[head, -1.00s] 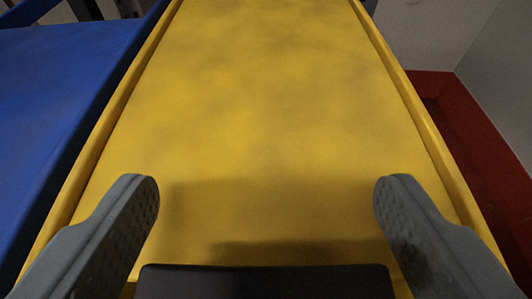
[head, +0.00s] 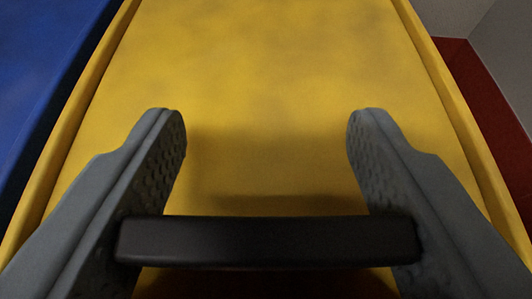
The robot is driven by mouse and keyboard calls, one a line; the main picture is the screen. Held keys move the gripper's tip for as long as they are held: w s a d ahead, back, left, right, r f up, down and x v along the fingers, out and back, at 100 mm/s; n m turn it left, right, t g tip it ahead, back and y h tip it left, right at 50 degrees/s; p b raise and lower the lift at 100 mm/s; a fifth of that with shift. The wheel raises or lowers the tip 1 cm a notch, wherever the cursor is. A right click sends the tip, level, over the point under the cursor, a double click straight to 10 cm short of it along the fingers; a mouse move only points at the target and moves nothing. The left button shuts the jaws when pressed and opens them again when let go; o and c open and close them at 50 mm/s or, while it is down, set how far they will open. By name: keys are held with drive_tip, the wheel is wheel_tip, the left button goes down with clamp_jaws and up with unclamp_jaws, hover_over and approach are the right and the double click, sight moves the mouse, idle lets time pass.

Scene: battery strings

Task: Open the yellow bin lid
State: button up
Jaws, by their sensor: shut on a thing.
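The yellow bin lid (head: 270,70) fills most of the head view, with raised rims along its left and right sides. A black bar handle (head: 268,242) runs across the near part of the lid. My gripper (head: 266,130) is over the lid with its two grey fingers at the two ends of the handle. The fingers are shut on the handle, pressing its left and right ends, and their tips reach past it over the lid. The lid lies flat as far as I can see; its near edge and hinge are out of view.
A blue surface (head: 45,60) lies close along the left side of the yellow lid, with a dark gap between. On the right are a red strip (head: 480,95) and a pale grey wall (head: 508,50).

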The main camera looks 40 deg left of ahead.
drive_tip(key=shift+w+a, duration=0.7)
drive_tip(key=shift+w, duration=0.3)
drive_tip(key=o, duration=1.4)
drive_tip(key=shift+s, duration=0.1)
drive_tip(key=v, duration=1.7)
drive_tip(key=shift+d, duration=0.2)
drive_tip(key=shift+s, duration=0.15)
